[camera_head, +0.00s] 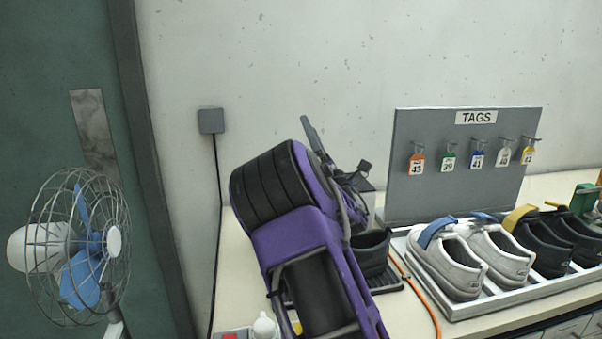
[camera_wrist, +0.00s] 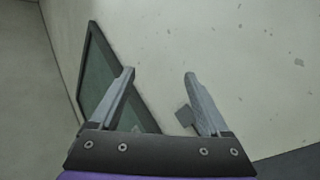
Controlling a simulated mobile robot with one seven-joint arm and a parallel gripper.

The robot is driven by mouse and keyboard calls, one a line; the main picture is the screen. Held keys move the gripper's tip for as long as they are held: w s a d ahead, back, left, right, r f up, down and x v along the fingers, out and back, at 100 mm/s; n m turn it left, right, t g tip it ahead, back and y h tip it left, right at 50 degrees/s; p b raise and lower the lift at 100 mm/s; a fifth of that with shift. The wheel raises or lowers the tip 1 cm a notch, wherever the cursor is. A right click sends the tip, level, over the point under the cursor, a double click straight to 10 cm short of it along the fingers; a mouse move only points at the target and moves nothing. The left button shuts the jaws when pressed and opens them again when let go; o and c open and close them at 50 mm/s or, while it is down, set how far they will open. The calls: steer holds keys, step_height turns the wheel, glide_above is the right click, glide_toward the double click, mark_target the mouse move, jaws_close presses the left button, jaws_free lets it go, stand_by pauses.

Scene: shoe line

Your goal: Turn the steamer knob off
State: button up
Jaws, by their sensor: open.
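I cannot make out the steamer knob in either view. A pale grey box-like thing (camera_head: 378,197) stands on the table behind my arm; it is mostly hidden, and I cannot tell whether it is the steamer. My gripper (camera_wrist: 159,74) is open and empty in the wrist view, its two grey fingers spread towards the bare wall. In the head view my purple arm rises over the table's left part, and my gripper (camera_head: 336,143) is partly hidden behind it, above the table.
A black shoe (camera_head: 371,252) sits beside my arm. A tray (camera_head: 470,307) of several shoes stands right, before a TAGS board (camera_head: 398,165). An orange cable (camera_head: 425,298) crosses the table. A fan (camera_head: 85,245) stands left. A white bottle (camera_head: 265,326) is in front.

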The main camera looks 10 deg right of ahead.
steer(key=s+a+f+n+g+h+p, duration=0.1)
steer(key=s+a+f+n+g+h, duration=0.1)
steer(key=a+f+n+g+h, duration=0.65)
steer(key=s+a+f+n+h+p, duration=0.15)
steer(key=n+h, duration=0.35)
steer(key=n, duration=0.9)
steer(key=s+a+f+n+g+h+p, duration=0.1)
steer(key=s+a+f+n+g+h, duration=0.25)
steer(key=n+h, duration=0.6)
steer(key=w+d+y, duration=0.1)
steer(key=w+d, duration=0.3)
steer(key=w+d+n+y, duration=0.1)
steer(key=w+d, duration=0.3)
steer(key=w+d+n+y, duration=0.1)
steer(key=w+d, duration=0.2)
steer(key=w, duration=0.2)
steer(key=shift+d+f+g, duration=0.15)
steer(key=shift+d+g, duration=0.15)
steer(key=shift+d, duration=0.1)
jaws_close()
